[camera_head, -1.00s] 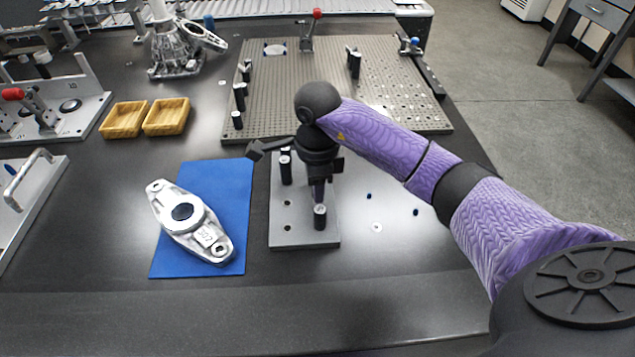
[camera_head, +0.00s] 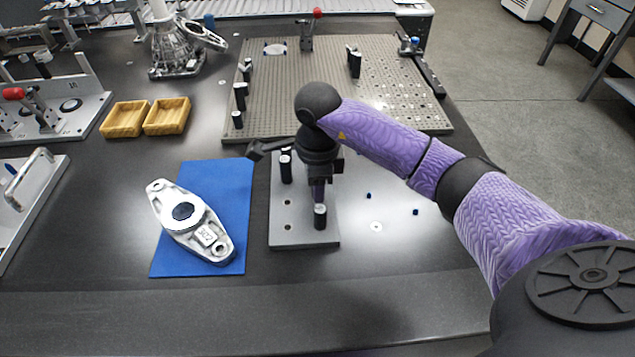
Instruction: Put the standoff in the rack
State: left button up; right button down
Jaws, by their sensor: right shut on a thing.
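The rack (camera_head: 290,236) is a grey plate with holes, in the middle of the table. Black standoffs with pale tops stand in it, one (camera_head: 286,168) at its left side. My right gripper (camera_head: 319,203) points down over the right side of the rack. It is shut on a black standoff (camera_head: 320,217) with a pale top, upright at the rack's front right. I cannot tell whether its lower end is seated in a hole. My left gripper is out of view.
A blue mat (camera_head: 234,185) with a metal casting (camera_head: 189,222) lies left of the rack. Behind is a perforated fixture plate (camera_head: 300,75) with several posts and clamps. Yellow trays (camera_head: 125,118) stand at the left. Small blue pieces (camera_head: 416,212) and a washer (camera_head: 377,226) lie right of the rack.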

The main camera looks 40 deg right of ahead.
jog(key=shift+f, duration=0.35)
jog(key=shift+f+b, duration=0.1)
jog(key=shift+b, duration=0.2)
jog(key=shift+f, duration=0.35)
jog(key=c, duration=0.9)
grip_release()
jog(key=o, duration=0.5)
jog(key=shift+o, duration=0.2)
jog(key=shift+r, duration=0.15)
